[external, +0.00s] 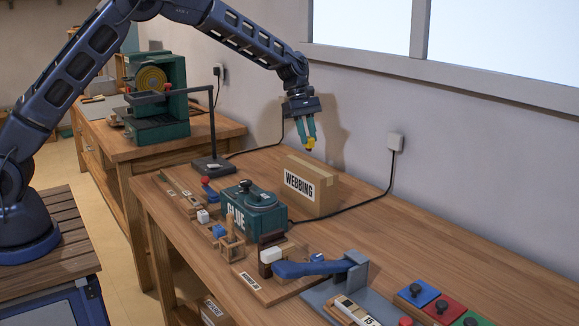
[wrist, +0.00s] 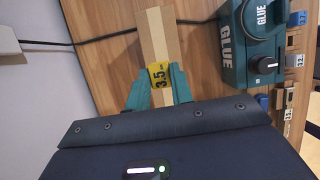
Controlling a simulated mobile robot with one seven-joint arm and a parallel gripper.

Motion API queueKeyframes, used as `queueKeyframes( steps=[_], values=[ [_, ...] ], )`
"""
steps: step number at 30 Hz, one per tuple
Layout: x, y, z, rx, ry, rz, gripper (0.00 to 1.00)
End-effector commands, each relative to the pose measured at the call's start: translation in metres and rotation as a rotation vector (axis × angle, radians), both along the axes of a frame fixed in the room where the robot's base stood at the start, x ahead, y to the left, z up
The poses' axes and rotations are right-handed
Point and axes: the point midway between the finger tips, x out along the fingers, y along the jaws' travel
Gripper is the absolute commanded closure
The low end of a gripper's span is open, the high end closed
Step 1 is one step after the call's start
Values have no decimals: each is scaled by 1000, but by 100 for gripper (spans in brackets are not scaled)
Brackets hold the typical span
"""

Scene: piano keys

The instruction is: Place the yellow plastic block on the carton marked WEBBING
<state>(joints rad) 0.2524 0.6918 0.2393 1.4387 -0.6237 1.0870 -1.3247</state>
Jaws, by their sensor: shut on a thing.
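My gripper (external: 308,141) is shut on the yellow plastic block (external: 309,144) and holds it in the air. In the external view the block is higher than the carton marked WEBBING (external: 312,187), above its back part. In the wrist view the yellow block (wrist: 159,75) sits between the green fingers of my gripper (wrist: 158,84) and bears dark print reading about "3.5". The brown carton (wrist: 155,30) with a paler tape strip lies beyond and below it there. The external view shows the carton closed and upright on the bench. A gap shows between block and carton.
A green GLUE box (external: 253,208) with a dark knob stands just left of the carton. Several small blocks and a blue-handled tool (external: 308,268) lie nearer the front.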

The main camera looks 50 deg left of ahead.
Motion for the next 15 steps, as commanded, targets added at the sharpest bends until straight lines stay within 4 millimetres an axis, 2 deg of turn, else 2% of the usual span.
queueKeyframes(
  steps=[5,12,15],
  values=[
    [0,0,-10,0,1,0,99],
    [0,0,-41,0,1,0,99],
    [0,0,-44,0,-1,-1,99]
  ],
)
